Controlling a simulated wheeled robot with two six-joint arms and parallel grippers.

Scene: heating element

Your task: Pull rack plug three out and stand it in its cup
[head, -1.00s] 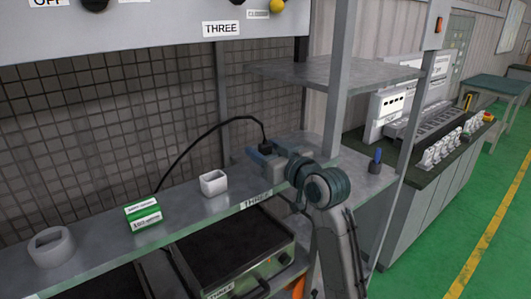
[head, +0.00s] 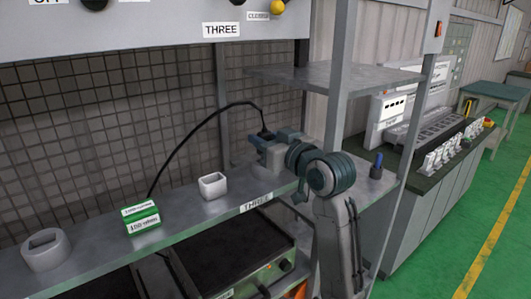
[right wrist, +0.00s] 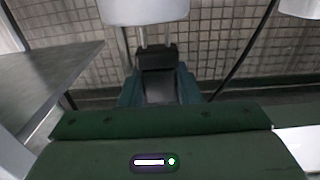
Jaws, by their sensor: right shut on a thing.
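My right gripper (head: 268,141) is shut on a dark plug (head: 265,133) above the right part of the shelf. The black plug (right wrist: 156,57) shows between the fingers in the right wrist view, with thin metal prongs beside it near a white rounded thing (right wrist: 145,10). A black cord arcs from the plug to a green and white box (head: 142,220) on the shelf. A small white square cup (head: 212,185) stands on the shelf, left of the gripper and apart from it, near the label THREE (head: 256,203). My left gripper is out of view.
A rounder light cup (head: 45,250) stands at the shelf's left end. A grey upright post (head: 342,70) and a small upper shelf (head: 330,76) are close to my right arm. A blue-topped object (head: 376,165) stands at right. The shelf between cup and box is clear.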

